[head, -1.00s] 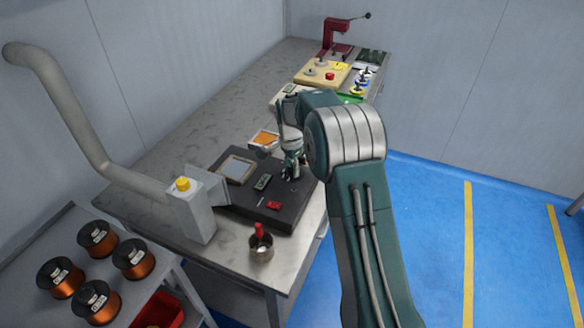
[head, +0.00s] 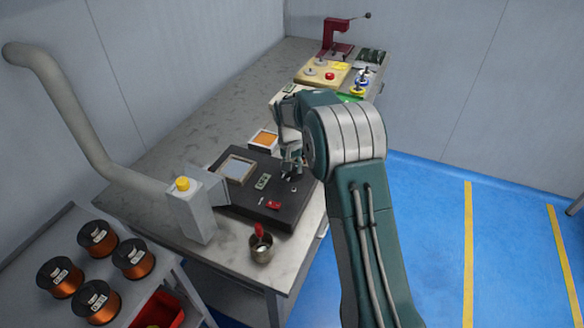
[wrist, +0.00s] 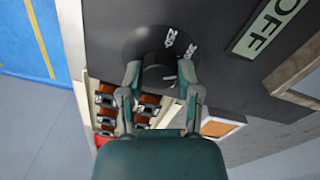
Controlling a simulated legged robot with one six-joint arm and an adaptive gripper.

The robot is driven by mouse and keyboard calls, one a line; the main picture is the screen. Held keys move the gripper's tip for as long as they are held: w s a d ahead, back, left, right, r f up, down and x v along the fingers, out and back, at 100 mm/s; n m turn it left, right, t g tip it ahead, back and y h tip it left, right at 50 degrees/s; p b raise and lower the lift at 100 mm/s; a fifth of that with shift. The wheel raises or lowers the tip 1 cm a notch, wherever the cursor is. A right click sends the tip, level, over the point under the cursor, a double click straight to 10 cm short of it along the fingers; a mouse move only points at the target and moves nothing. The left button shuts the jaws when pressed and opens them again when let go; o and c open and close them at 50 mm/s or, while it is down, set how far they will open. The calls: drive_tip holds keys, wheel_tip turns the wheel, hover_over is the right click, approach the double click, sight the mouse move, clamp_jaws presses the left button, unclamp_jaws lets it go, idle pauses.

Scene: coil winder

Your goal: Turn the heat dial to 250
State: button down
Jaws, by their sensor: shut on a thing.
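The heat dial is a black knob (wrist: 158,62) on a dark round dial plate (wrist: 137,42) in the wrist view. A short white mark on the knob points towards the right finger, not at the 250. My gripper (wrist: 160,76) is shut on the knob, with one finger on each side. In the head view my gripper (head: 291,168) is down at the right back of the black panel (head: 240,210) and hides the dial.
An OFF label (wrist: 268,28) lies right of the dial. A red switch (head: 273,205), a small green display (head: 262,181) and a framed plate (head: 238,169) are on the panel. A grey box with a yellow cap (head: 190,210) and a cup (head: 262,248) stand near the front.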

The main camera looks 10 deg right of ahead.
drive_tip(key=n, duration=0.5)
drive_tip(key=shift+n, duration=0.3)
drive_tip(key=n, duration=0.5)
drive_tip(key=shift+n+t, duration=0.3)
drive_tip(key=shift+n, duration=0.1)
drive_tip(key=shift+c, duration=1.5)
unclamp_jaws()
drive_tip(key=shift+w+f, duration=0.1)
wheel_tip(320, 180, up, 12)
drive_tip(key=shift+a, duration=0.3)
drive_tip(key=shift+s, duration=0.2)
